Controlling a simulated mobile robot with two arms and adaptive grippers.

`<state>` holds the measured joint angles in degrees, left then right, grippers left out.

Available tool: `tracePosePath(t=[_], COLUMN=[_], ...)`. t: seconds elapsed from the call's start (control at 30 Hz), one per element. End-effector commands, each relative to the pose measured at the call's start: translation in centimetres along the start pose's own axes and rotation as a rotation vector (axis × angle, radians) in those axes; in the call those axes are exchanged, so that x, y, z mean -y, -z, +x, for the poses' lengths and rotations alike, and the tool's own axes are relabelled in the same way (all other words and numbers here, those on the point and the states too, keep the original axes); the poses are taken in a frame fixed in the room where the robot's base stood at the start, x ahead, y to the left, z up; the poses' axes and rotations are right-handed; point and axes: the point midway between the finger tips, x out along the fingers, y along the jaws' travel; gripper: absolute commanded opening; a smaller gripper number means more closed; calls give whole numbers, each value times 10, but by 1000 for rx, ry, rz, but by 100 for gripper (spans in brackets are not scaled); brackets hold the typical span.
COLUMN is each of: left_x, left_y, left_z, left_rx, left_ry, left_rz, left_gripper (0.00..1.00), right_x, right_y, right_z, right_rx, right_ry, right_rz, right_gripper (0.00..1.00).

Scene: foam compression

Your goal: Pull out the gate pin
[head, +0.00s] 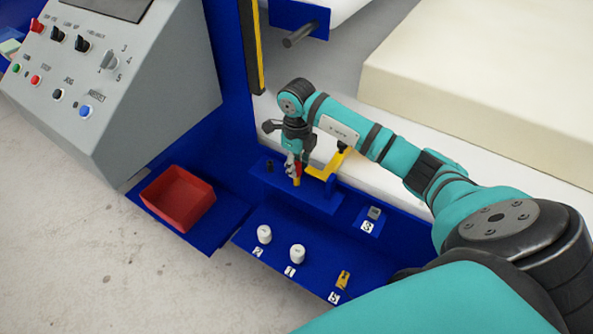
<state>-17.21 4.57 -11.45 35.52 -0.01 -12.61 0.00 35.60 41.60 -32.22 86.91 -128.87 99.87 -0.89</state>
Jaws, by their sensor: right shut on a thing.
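My right arm reaches in from the right, and its gripper (294,163) points down over a blue block at the machine's edge. It is shut on the gate pin (298,169), a small red piece mostly hidden by the fingers. A short yellow-orange part (296,182) shows just below the fingertips; I cannot tell if it belongs to the pin. A yellow bent gate bar (322,172) stands right beside the gripper, on its right. How deep the pin sits is hidden. My left gripper is not in view.
A blue shelf holds two white cylinders (264,234) (297,254), a small yellow piece (343,279) and a grey block (374,213), with number labels. A red bin (178,198) sits left. A grey control panel (110,75) and a large cream foam block (480,70) flank the arm.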

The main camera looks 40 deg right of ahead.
Motion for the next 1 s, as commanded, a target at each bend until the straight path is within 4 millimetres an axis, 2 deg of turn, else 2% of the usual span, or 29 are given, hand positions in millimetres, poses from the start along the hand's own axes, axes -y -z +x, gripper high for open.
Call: tracePosePath(t=[1.0], left_x=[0], left_y=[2], left_z=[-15], left_rx=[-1], left_ry=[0], left_rz=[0], left_gripper=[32], right_x=[0], right_y=[0], right_z=[-21], right_rx=[0], right_ry=[0], right_rz=[0], right_gripper=[0])
